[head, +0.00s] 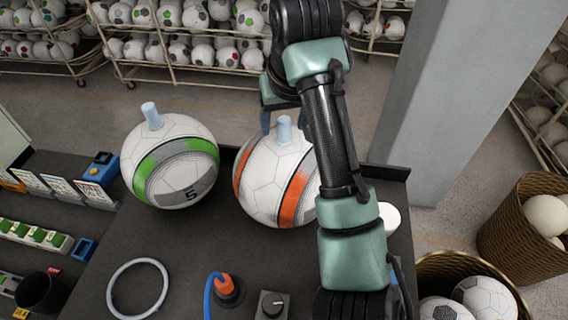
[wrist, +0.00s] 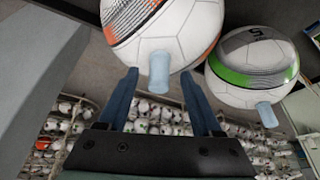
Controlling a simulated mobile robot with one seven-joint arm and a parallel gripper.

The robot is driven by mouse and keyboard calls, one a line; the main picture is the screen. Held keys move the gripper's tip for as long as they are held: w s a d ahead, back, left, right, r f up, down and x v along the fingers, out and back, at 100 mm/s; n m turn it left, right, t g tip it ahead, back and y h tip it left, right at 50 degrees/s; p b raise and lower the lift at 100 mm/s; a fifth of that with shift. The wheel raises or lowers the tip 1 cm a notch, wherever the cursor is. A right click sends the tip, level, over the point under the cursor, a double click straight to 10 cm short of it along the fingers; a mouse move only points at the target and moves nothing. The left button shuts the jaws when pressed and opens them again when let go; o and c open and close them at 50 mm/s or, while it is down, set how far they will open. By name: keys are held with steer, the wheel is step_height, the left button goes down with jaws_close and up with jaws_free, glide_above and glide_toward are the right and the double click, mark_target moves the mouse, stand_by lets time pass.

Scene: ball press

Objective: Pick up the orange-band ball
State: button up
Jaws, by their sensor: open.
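The orange-band ball (head: 272,176) is white with an orange and grey band and stands on the dark table, partly hidden behind my arm in the head view. A pale blue peg (head: 284,130) sticks up from its top. In the wrist view the ball (wrist: 172,28) is at the top, and its peg (wrist: 159,72) shows between my fingertips. My gripper (wrist: 162,74) is open, with one blue finger on each side of the peg; I see gaps on both sides. In the head view my gripper (head: 284,122) is above the ball, partly hidden by my arm.
A green-band ball (head: 170,160) with its own peg stands to the left, close beside. A white ring (head: 138,288), an orange plug with blue cable (head: 226,285) and a black knob (head: 271,304) are at the front. A grey pillar (head: 440,100) rises at right.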

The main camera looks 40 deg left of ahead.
steer(key=shift+x, duration=0.9)
steer(key=shift+w, duration=0.1)
steer(key=shift+c, duration=0.4)
jaws_close()
steer(key=shift+r, duration=0.15)
